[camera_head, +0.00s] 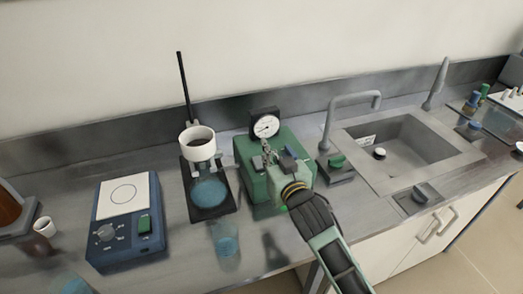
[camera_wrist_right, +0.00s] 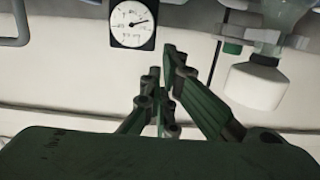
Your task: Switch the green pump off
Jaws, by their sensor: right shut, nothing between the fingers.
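The green pump (camera_head: 248,172) is a boxy green unit on the bench, in the middle of the head view. Its round white gauge (camera_head: 266,126) stands at its back and also shows in the right wrist view (camera_wrist_right: 133,23). My right gripper (camera_head: 268,151) is over the pump's top, its fingers just in front of the gauge. It is shut and empty; in the wrist view its fingertips (camera_wrist_right: 164,72) are close together below the gauge. My gripper and arm hide much of the pump's right and front, and I cannot make out its switch. My left gripper is not in view.
Left of the pump stand a dark stand with a white cup (camera_head: 197,142) and a blue hotplate (camera_head: 107,243). A glass beaker (camera_head: 226,240) stands in front. A sink (camera_head: 438,158) with a grey tap (camera_head: 330,122) lies to the right. The wall is close behind.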

